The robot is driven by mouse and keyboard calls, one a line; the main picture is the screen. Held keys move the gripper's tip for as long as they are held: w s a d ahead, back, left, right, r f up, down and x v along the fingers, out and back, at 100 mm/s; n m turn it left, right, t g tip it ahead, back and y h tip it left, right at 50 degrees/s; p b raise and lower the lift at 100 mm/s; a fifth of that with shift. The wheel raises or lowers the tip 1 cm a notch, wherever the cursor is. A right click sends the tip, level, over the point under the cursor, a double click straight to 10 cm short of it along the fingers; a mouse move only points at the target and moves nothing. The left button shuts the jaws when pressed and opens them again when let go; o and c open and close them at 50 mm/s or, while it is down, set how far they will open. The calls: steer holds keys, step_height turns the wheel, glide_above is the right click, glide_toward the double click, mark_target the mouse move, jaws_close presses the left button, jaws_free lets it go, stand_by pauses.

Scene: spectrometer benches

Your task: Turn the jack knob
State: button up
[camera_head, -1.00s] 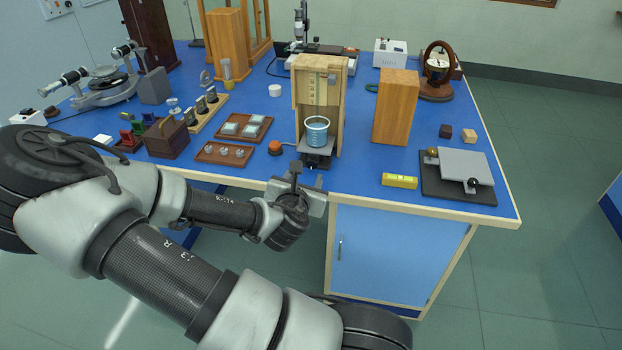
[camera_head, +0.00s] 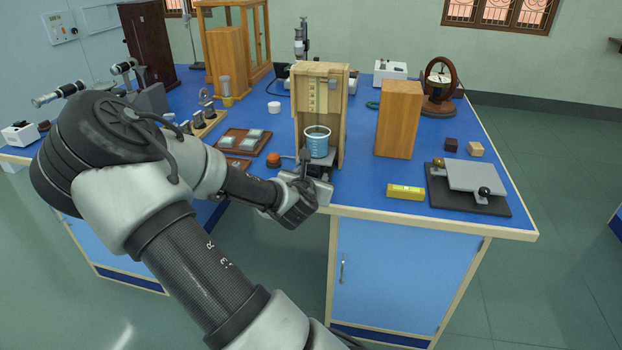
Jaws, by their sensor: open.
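A small lab jack (camera_head: 324,158) stands at the foot of an open-fronted wooden stand (camera_head: 339,110), near the bench's front edge. A blue beaker (camera_head: 317,143) stands upright on the jack's plate. My gripper (camera_head: 306,168) is open, right in front of the jack at the bench edge. It covers the jack's lower front, so the jack knob is hidden, and I cannot tell whether the fingers touch it or are around it. My arm comes in from the lower left.
A yellow level (camera_head: 405,192), a grey plate on a black base (camera_head: 462,203) and a wooden block (camera_head: 398,120) stand to the right. Trays with small pieces (camera_head: 253,145) are at left. The floor before the bench is clear.

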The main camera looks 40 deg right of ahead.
steer(key=c, duration=1.1)
steer(key=shift+o, duration=0.2)
steer(key=shift+s+d+f+m+t+y+b, duration=0.15)
steer(key=shift+m+t+y+b, duration=0.5)
steer(key=shift+m, duration=0.55)
steer(key=shift+m+t+b, duration=0.55)
steer(key=shift+m+t, duration=0.1)
steer(key=shift+m, duration=0.25)
steer(key=o, duration=1.1)
steer(key=shift+c, duration=0.2)
